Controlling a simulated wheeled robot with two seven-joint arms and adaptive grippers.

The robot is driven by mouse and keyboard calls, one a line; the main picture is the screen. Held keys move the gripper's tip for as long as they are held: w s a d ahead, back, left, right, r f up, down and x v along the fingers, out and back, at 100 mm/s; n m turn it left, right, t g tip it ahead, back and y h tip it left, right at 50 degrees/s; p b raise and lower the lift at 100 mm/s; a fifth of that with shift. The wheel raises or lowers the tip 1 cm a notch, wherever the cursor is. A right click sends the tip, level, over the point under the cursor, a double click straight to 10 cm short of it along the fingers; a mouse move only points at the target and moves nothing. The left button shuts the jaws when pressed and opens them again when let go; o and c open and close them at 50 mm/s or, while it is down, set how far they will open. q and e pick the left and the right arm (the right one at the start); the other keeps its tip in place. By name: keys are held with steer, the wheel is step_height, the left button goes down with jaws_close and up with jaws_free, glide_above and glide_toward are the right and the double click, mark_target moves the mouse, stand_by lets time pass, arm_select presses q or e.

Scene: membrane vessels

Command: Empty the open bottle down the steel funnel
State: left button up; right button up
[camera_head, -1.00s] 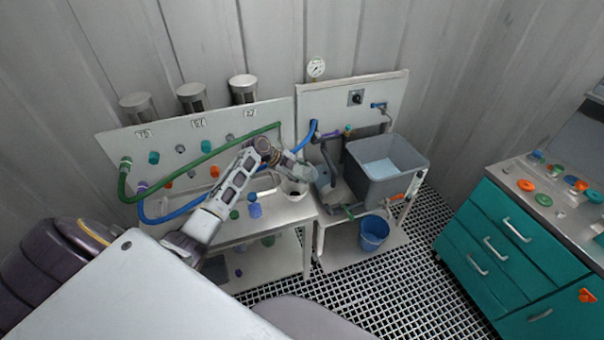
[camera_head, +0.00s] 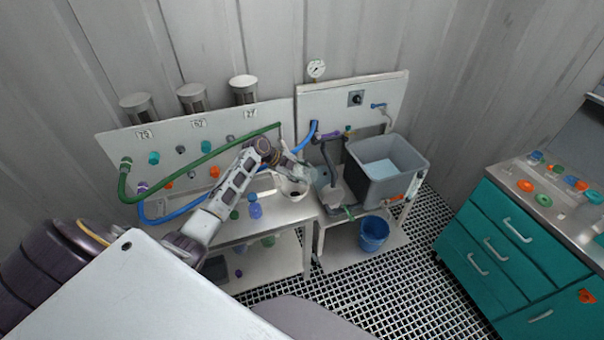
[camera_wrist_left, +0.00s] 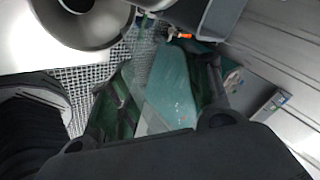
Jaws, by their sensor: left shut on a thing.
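My left gripper (camera_head: 296,163) is above the white bench, over the pale funnel-like vessel with a dark opening (camera_head: 293,189). It is shut on a clear, greenish bottle (camera_wrist_left: 170,92), which lies between the fingers (camera_wrist_left: 160,100) in the left wrist view. The bottle looks tilted in the head view, partly hidden by the gripper. The steel funnel's round, grey bowl (camera_wrist_left: 82,22) shows at the top left of the wrist view, apart from the bottle in the picture. I cannot tell whether liquid is flowing. My right gripper is out of view.
Small blue bottles (camera_head: 255,207) stand on the bench beside the vessel. A grey sink tub (camera_head: 412,160) is to the right, with a blue bucket (camera_head: 374,232) below it. A green hose (camera_head: 200,160) crosses behind my arm. A teal drawer cabinet (camera_head: 490,250) stands at the right.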

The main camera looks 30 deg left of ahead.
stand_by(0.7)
arm_select(q)
steer(key=shift+s+d+f+m+t+y+p, duration=0.1)
steer(key=shift+d+f+m+t+y+p, duration=0.2)
steer(key=shift+y, duration=0.45)
steer(key=shift+s+d+f+m+t+y+p, duration=0.1)
steer(key=shift+f+m+y+p, duration=0.2)
steer(key=shift+y, duration=0.4)
steer(key=shift+d+f+m+t+y+p, duration=0.2)
steer(key=shift+f+m+y, duration=0.2)
steer(key=shift+y, duration=0.35)
steer(key=shift+d+f+m+t+y, duration=0.3)
steer(key=shift+f+m+y, duration=0.2)
steer(key=shift+y, duration=0.5)
steer(key=shift+s+d+f+m+t+y+b, duration=0.1)
steer(key=shift+d+f+m+t+y+b, duration=0.2)
steer(key=shift+y, duration=0.45)
steer(key=shift+s+d+f+m+t+y+b, duration=0.1)
steer(key=shift+f+m+t+y+b, duration=0.3)
steer(key=shift+y, duration=0.35)
steer(key=shift+r, duration=0.1)
